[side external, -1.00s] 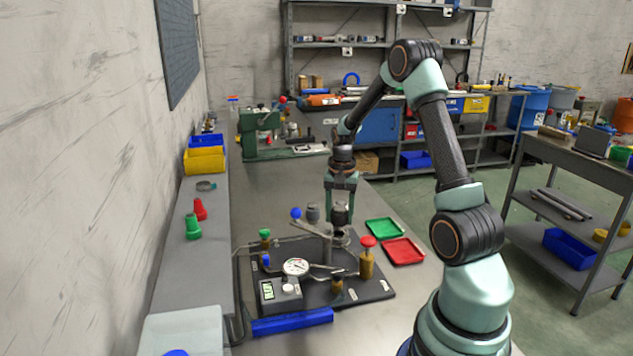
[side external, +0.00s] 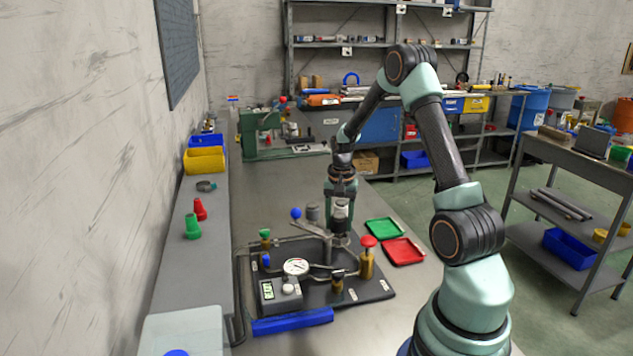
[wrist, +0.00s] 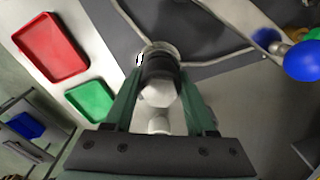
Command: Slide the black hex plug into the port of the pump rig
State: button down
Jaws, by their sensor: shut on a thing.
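The black hex plug (wrist: 162,70) has a dark body and a pale hex end (wrist: 158,95) facing the wrist camera. My gripper (wrist: 160,100) is shut on it, a green finger on each side. In the side view the plug (side external: 340,226) hangs upright below my gripper (side external: 341,207), over the right rear of the pump rig (side external: 375,288). In the wrist view, a pale ring of the port (wrist: 146,50) shows around the plug's far end. The plug hides most of the port, so I cannot tell how deep it sits.
A blue-ball lever (side external: 296,213) stands left of my gripper; its ball (wrist: 303,61) is at right in the wrist view. A red-capped brass post (side external: 367,258) is close on the right. Green (side external: 384,229) and red (side external: 403,251) trays lie beyond it. A gauge (side external: 296,266) sits in front.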

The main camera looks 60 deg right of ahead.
aim_at(339, 216)
jog(key=shift+f, duration=0.4)
jog(key=shift+c, duration=0.7)
grip_release()
notch_tip(339, 216, up, 12)
jog(key=shift+s+a+r, duration=0.1)
jog(key=shift+s, duration=0.05)
jog(key=a+r+n+t, duration=0.1)
jog(key=a+r+n, duration=0.25)
jog(key=a, duration=0.35)
jog(key=a+r+n+t, duration=0.1)
jog(key=a+r+n, duration=0.25)
jog(key=a, duration=0.45)
jog(key=s+a+n+t, duration=0.1)
jog(key=s+a+n, duration=0.1)
jog(key=a, duration=0.4)
jog(key=s+a+r+n+t, duration=0.1)
jog(key=s+a+n+t, duration=0.1)
jog(key=a+n, duration=0.3)
jog(key=shift+s+a+r, duration=0.25)
jog(key=shift+s+a, duration=0.5)
jog(key=shift+a, duration=0.1)
